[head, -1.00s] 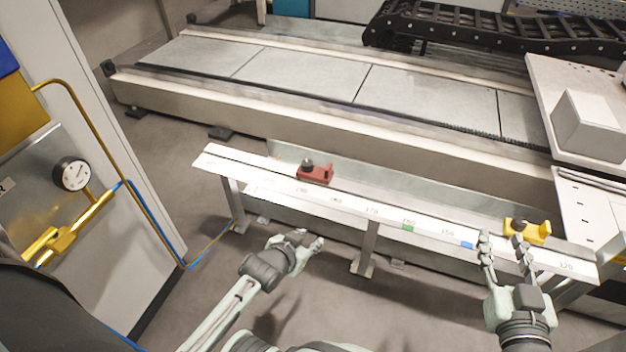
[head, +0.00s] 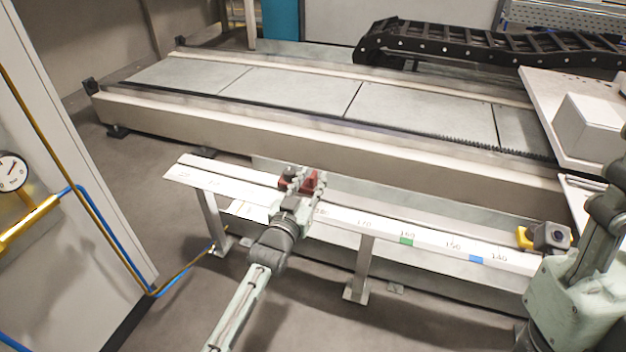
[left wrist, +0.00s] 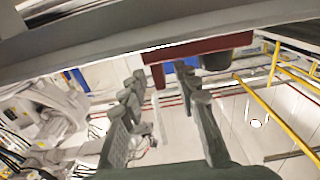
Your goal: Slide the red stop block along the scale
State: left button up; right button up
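The red stop block (head: 312,180) sits on the white scale rail (head: 340,215), left of its middle, partly hidden by my left gripper (head: 299,178). In the left wrist view the block (left wrist: 215,45) lies just beyond my spread fingers (left wrist: 160,75), with a red tab reaching down between the tips. Contact with the fingers cannot be made out. The scale carries printed numbers, a green mark (head: 406,241) and a blue mark (head: 476,258). My right gripper (head: 607,195) is at the right edge, partly cut off; its opening does not show.
A yellow block (head: 524,238) sits near the rail's right end, with a grey, dark-faced part beside it. The long track bed (head: 300,115) runs behind the rail. A cabinet with a gauge (head: 11,172) stands at left. The rail between the red and yellow blocks looks clear.

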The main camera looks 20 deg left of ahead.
pick_arm(q)
jog(key=shift+w, duration=0.9)
grip_shut()
